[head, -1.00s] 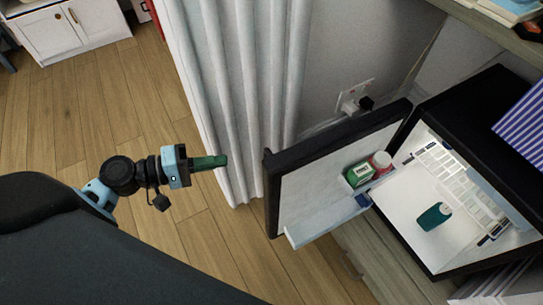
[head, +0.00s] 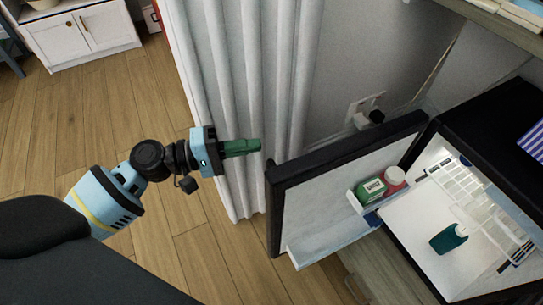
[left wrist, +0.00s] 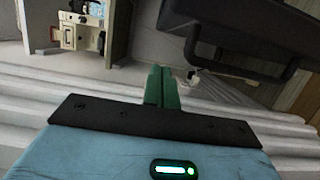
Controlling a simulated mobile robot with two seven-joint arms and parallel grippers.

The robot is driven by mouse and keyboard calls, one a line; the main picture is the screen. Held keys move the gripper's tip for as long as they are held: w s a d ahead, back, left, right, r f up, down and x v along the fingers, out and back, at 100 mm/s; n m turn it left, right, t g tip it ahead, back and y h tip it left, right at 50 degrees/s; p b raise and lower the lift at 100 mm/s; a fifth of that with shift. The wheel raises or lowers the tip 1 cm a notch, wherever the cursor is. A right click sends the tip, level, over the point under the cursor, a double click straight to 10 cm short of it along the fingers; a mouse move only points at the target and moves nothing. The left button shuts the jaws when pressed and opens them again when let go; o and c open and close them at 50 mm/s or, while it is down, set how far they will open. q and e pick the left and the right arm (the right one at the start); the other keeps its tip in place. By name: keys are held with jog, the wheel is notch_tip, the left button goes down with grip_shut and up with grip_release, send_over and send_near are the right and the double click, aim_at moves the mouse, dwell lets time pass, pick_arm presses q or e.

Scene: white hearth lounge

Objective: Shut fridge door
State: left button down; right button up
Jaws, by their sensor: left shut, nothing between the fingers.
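A small black fridge (head: 505,120) stands at the right in the head view, its white inside showing. Its door (head: 335,195) is open and swung out to the left, with a white shelf holding a green box (head: 370,190) and a red container (head: 394,179). A teal bottle (head: 449,238) is inside the fridge. My left gripper (head: 258,145) is shut and empty, its green fingers just left of the door's outer edge and apart from it in the head view. The fingers also show in the left wrist view (left wrist: 162,86). My right gripper is not in view.
A white pleated curtain (head: 235,60) hangs behind my left gripper. A wall socket with a plug (head: 366,112) is behind the door. A white cabinet (head: 85,35) stands at the far left. Wood floor (head: 85,115) is clear at left.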

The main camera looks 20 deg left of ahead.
aim_at(269, 163)
pick_arm(q)
jog(key=d, duration=0.5)
jog(key=shift+s+d, duration=0.3)
jog(key=shift+d, duration=0.1)
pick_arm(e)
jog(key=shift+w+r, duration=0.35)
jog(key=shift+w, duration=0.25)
pick_arm(q)
jog(key=shift+s+p, duration=0.1)
jog(key=shift+p, duration=0.2)
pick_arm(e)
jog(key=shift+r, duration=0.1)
